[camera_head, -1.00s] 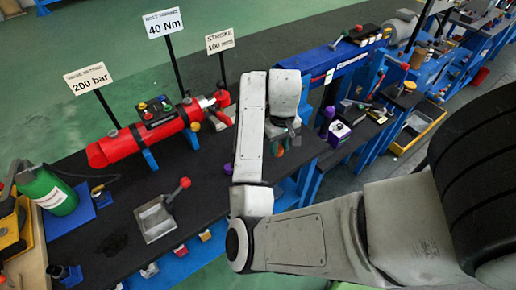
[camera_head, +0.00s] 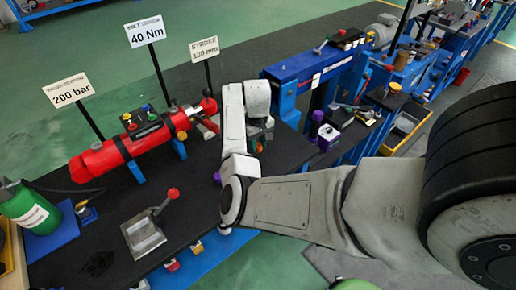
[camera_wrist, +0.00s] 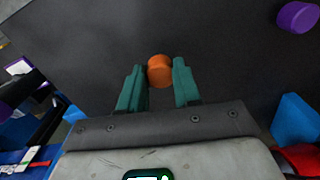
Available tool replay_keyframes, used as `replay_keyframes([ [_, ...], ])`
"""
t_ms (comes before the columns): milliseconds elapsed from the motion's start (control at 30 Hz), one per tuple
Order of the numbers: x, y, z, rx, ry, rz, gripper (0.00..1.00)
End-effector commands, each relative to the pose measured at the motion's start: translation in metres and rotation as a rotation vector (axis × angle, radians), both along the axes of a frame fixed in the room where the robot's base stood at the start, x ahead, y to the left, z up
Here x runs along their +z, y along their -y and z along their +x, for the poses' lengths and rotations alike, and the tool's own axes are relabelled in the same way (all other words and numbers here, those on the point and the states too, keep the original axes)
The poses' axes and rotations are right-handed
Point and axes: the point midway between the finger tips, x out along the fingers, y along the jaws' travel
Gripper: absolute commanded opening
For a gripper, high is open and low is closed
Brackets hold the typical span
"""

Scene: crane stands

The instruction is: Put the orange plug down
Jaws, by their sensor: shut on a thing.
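The orange plug (camera_wrist: 160,70) is a short round piece between the two teal fingertips of my gripper (camera_wrist: 159,72) in the wrist view. My gripper is shut on it, above the dark bench top (camera_wrist: 90,45). The gap between the plug's underside and the bench top cannot be judged. In the head view my gripper (camera_head: 258,138) hangs over the right part of the dark bench (camera_head: 200,160), right of the red cylinder. The plug is mostly hidden there by the fingers and arm.
A purple piece (camera_wrist: 298,17) lies on the bench top at the wrist view's upper right. The red cylinder (camera_head: 110,157), a metal tray with a red-knobbed lever (camera_head: 145,238) and a blue stand (camera_head: 320,62) are around. Bare bench top surrounds the plug.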

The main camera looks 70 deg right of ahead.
Motion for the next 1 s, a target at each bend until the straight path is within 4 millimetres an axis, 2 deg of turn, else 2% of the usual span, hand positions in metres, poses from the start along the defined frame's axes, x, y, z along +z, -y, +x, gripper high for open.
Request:
replay_keyframes([
  [200, -0.025, -0.001, -0.001, 0.0, -0.002, 0.003, 0.0],
  [567, -0.03, -0.001, -0.001, 0.0, -0.002, 0.001, 0.0],
  [600, -0.031, -0.001, -0.001, 0.0, -0.002, 0.001, 0.33],
  [867, -0.03, -0.001, -0.001, 0.0, -0.002, 0.001, 0.58],
  [1000, -0.03, -0.001, -0.001, 0.0, -0.002, 0.001, 0.58],
])
